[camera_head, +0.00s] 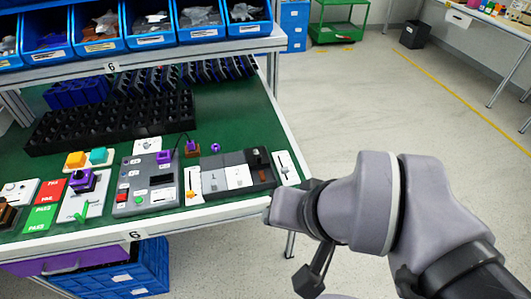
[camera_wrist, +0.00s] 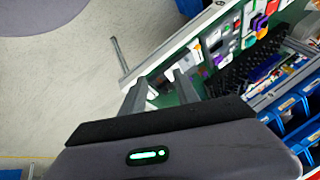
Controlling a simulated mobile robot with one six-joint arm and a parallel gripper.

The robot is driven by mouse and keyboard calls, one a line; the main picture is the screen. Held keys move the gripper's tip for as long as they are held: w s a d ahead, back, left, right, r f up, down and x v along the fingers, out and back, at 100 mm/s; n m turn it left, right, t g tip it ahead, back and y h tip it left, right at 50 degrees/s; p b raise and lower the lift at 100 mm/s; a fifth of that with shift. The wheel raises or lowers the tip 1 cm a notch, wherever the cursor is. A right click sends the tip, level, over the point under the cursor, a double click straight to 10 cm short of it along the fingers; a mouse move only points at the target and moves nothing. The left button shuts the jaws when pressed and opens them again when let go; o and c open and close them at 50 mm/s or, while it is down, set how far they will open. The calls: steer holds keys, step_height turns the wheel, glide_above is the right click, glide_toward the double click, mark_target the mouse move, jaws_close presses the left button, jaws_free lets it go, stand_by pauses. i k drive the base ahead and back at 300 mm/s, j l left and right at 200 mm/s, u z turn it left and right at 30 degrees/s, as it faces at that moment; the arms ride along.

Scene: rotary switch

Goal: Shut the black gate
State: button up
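The black gate seems to be the black part (camera_head: 257,158) at the right end of the row of control panels in the head view. It is small there, and I cannot tell how far open it stands. A dark unit with a brown block (camera_head: 263,174) lies just in front of it. My gripper (camera_wrist: 160,92) shows in the wrist view with its two grey fingers apart and nothing between them. It points towards the table's edge and the panels. The gate is not clearly seen in the wrist view, where the fingers cover part of the near panels.
The green table (camera_head: 240,112) has a pale front edge. A white slider panel (camera_head: 286,167) stands right of the gate; grey switch panels (camera_head: 146,184) lie left. A black rack (camera_head: 110,122) and blue bins (camera_head: 205,18) are behind. Open floor (camera_head: 370,90) lies to the right.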

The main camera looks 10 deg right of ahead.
mark_target(257, 153)
steer(key=i, duration=1)
